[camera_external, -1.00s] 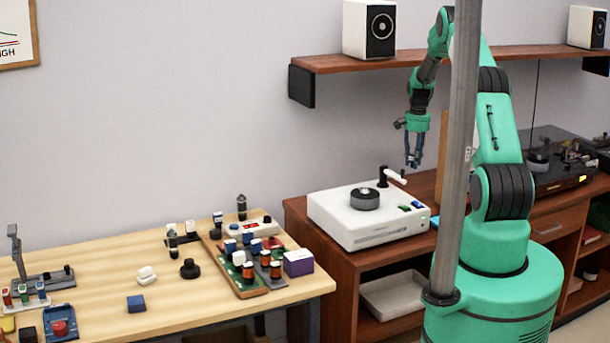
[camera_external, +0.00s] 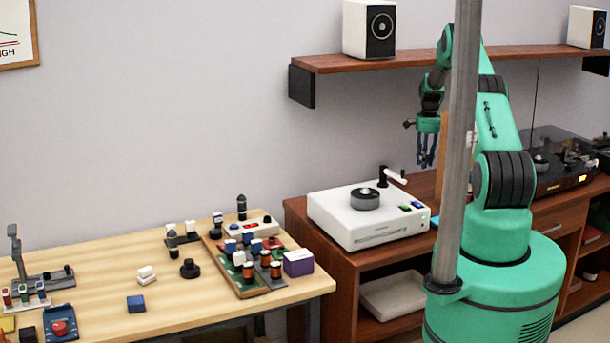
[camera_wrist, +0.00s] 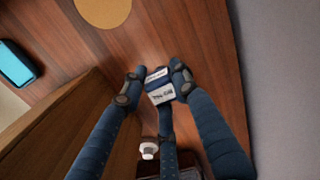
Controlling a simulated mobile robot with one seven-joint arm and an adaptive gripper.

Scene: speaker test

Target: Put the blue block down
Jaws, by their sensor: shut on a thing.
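My gripper (camera_wrist: 155,84) is shut on a small blue-and-white block (camera_wrist: 160,92) with dark lettering on its white face. The block sits between the dark blue fingertips in the wrist view, above a brown wooden surface. I cannot tell the gap between block and wood. In the external view my gripper (camera_external: 426,150) hangs fingers down, right of the white turntable-like device, partly near the grey pole. The held block is too small to make out there. Another blue block (camera_external: 136,304) lies on the light wooden table at left.
The white device (camera_external: 366,222) stands on a brown cabinet (camera_external: 342,262). A shelf (camera_external: 420,57) with speakers runs above. The grey pole (camera_external: 457,150) stands in front of my arm. The wrist view shows a round tan disc (camera_wrist: 103,11), a teal-screened device (camera_wrist: 15,64) and a wooden panel (camera_wrist: 50,130).

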